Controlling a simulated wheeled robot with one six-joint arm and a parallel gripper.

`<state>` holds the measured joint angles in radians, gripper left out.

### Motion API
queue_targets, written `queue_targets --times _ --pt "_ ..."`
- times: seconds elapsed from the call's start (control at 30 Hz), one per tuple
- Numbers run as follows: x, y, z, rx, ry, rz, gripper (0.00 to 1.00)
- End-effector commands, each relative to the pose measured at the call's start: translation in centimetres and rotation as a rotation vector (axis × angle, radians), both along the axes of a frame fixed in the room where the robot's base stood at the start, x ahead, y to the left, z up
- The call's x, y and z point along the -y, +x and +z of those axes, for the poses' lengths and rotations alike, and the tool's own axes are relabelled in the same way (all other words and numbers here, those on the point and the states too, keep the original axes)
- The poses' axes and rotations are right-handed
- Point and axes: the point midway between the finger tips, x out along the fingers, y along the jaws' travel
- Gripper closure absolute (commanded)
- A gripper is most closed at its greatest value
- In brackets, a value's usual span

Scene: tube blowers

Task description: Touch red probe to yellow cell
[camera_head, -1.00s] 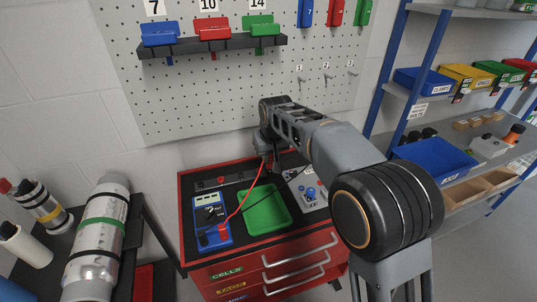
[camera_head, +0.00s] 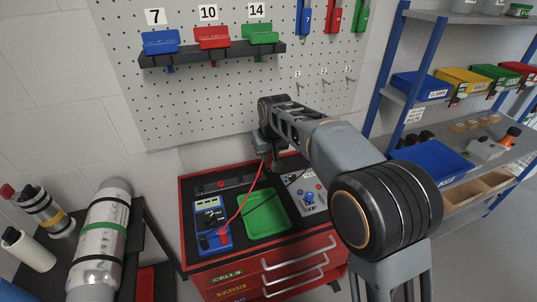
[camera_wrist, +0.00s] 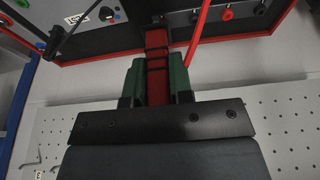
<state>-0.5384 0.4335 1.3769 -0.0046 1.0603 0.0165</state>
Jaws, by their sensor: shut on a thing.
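My gripper (camera_wrist: 157,82) is shut on the red probe (camera_wrist: 156,62), which lies between its green finger pads in the wrist view. The probe's tip is not clear. In the head view my gripper is mostly hidden behind my arm, above the back of the red cart. A red lead (camera_head: 240,208) runs from the blue multimeter (camera_head: 211,222) up to my gripper. The red lead also shows beside the fingers in the wrist view (camera_wrist: 199,32). I cannot make out a yellow cell in either view.
A green tray (camera_head: 264,214) lies on the red cart (camera_head: 190,262), right of the multimeter. A grey box with knobs (camera_head: 307,195) stands at the cart's right. A dark rail with coloured sockets (camera_wrist: 238,14) crosses the wrist view's top. A pegboard (camera_head: 190,110) stands behind.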

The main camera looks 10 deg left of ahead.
Motion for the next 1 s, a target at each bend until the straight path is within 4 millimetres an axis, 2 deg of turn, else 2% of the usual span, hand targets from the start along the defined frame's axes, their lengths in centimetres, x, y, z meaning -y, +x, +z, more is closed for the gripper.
queue_targets --times 0.6,1.0 --pt "0.0 0.0 2.8 0.0 0.0 0.0 1.0" --pt "0.0 0.0 3.0 0.0 0.0 0.0 1.0"
